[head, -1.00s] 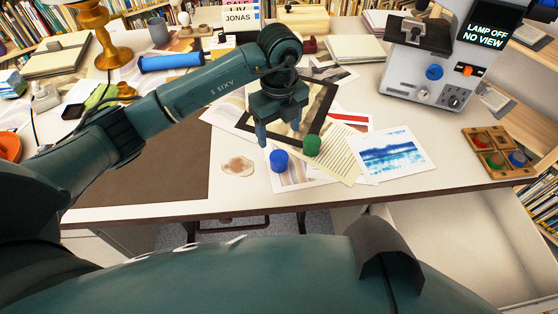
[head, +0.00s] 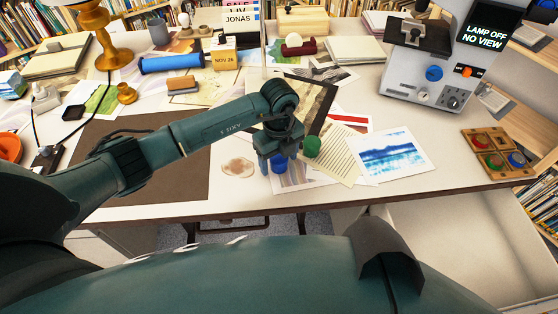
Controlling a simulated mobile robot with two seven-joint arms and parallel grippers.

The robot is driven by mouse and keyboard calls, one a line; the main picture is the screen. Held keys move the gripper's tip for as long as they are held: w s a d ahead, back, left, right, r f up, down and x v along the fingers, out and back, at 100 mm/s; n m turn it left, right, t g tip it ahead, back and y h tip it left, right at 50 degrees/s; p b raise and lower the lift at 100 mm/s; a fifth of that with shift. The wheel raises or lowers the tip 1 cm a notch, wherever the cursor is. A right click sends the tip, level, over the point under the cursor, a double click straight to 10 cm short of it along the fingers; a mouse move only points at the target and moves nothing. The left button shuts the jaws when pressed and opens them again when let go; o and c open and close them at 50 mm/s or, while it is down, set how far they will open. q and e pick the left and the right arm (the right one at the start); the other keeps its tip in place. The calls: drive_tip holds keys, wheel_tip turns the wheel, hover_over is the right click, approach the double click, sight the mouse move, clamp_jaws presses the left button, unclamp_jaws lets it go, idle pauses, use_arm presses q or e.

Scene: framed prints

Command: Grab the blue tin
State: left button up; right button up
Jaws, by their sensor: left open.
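The blue tin (head: 279,164) is a small round tin standing on papers near the front edge of the desk. My left gripper (head: 278,167) is directly over it, pointing down, with its fingers open on either side of the tin. The gripper hides the tin's top, and I cannot tell whether the fingers touch it. A green tin (head: 312,146) of similar size stands just to the right of the gripper. My right gripper is not in view.
A dark picture frame (head: 322,97) and loose prints lie behind and around the tins. A blue seascape print (head: 392,153) lies to the right. A grey machine (head: 425,80) and a wooden button tray (head: 497,153) stand farther right. The brown mat (head: 185,185) is at the left.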

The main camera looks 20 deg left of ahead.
use_arm(q)
drive_tip(key=shift+c, duration=0.5)
drive_tip(key=c, duration=1)
drive_tip(key=shift+r, duration=0.1)
